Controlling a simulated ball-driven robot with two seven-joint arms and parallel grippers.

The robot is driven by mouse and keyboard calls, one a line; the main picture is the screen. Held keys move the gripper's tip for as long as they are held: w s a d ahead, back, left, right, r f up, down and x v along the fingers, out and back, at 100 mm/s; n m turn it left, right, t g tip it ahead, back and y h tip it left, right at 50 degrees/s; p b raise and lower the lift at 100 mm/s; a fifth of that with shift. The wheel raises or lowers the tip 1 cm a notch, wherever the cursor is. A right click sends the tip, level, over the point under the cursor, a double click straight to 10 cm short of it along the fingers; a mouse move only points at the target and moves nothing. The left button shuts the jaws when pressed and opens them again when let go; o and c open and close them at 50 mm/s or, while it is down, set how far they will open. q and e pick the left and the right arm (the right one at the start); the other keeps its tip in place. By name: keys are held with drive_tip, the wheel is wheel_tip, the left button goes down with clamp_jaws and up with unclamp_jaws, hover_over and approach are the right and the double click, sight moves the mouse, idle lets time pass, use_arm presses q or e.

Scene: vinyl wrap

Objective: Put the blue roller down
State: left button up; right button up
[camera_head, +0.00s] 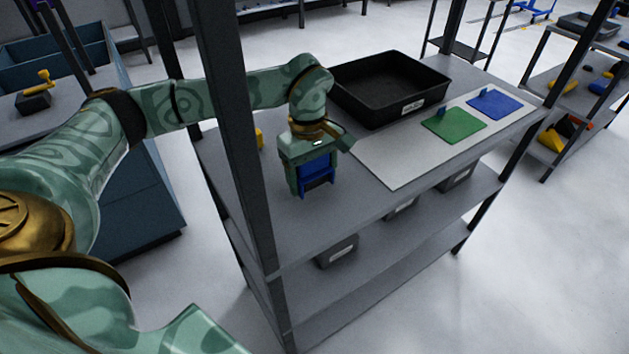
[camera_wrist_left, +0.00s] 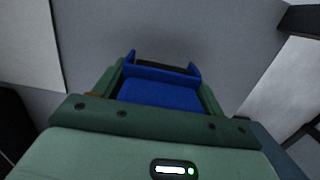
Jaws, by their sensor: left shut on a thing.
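My left gripper (camera_head: 315,186) is over the near left part of the grey shelf top (camera_head: 345,215), pointing down. It is shut on the blue roller (camera_head: 318,170), which shows between its fingers. The left wrist view also shows the blue roller (camera_wrist_left: 160,93) between the green fingers of the left gripper (camera_wrist_left: 163,78), with a dark strip along its far side. The grey surface lies close beyond it. I cannot tell whether the roller touches the shelf. My right gripper is not in view.
A white sheet (camera_head: 385,165) carries a green piece (camera_head: 453,126) and a blue piece (camera_head: 497,106). A black tray (camera_head: 365,107) stands behind it. A dark upright post (camera_head: 237,130) rises left of the gripper, near a yellow item (camera_head: 259,138). The shelf's near left is clear.

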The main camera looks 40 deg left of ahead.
sight(312, 186)
use_arm(q)
drive_tip(key=shift+w+f, duration=0.1)
drive_tip(key=shift+f, duration=0.75)
drive_tip(key=shift+r, duration=0.1)
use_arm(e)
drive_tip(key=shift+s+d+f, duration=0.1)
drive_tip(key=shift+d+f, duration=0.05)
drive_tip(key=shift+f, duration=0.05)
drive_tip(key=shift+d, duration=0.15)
